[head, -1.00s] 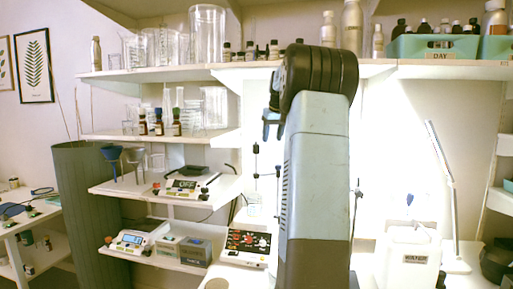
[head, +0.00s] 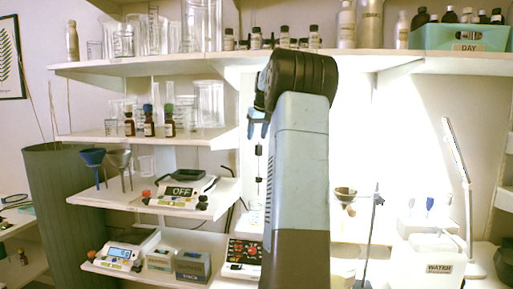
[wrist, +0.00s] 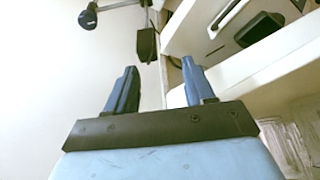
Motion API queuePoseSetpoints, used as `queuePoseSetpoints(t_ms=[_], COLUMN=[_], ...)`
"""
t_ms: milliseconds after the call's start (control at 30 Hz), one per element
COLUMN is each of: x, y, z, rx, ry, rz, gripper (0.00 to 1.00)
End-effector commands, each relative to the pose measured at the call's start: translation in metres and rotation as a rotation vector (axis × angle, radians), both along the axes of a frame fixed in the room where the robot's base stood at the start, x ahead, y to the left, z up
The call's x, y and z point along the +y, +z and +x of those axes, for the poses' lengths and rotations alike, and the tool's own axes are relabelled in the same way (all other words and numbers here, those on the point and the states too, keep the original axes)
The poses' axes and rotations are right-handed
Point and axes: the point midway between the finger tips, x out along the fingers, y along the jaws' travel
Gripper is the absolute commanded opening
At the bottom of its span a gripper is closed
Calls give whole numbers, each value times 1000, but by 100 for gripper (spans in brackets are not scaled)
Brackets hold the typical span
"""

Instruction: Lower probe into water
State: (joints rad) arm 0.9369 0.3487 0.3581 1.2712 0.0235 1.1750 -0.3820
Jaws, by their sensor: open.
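My gripper (head: 257,128) is in front of the shelves in the head view, left of my raised arm. In the wrist view my gripper (wrist: 158,68) has its two blue fingers apart with nothing between them. A black block on a thin rod (wrist: 147,44), perhaps the probe, is just beyond the fingertips, nearer the left finger. A clamp arm (wrist: 90,15) reaches to its top. In the head view a thin dark rod (head: 258,168) hangs below the gripper. A clear beaker (head: 256,214) stands under it, partly hidden by my arm; its water level cannot be told.
A funnel stand (head: 374,225) and a white container labelled WATER (head: 438,268) are at the right. Shelf edges are close to my gripper.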

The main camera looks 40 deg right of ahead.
Motion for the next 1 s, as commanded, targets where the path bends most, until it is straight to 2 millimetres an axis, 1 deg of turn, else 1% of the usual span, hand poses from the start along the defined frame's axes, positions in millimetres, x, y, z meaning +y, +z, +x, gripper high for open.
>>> queuePoseSetpoints(t_ms=[33, 200, 300, 500, 633, 867, 1000], x=[-7, -19, -23, -27, -27, -27, -27], y=[-7, -30, -42, -59, -63, -63, -62], z=[-2, 1, 4, 9, 11, 11, 11], rx=[3, 1, 3, 1, 0, 0, 0], ry=[-10, -25, -29, -31, -31, -31, -31], rz=[2, 2, 2, 0, 0, 0, 0], gripper=[53, 53, 53, 53, 53, 53, 40])
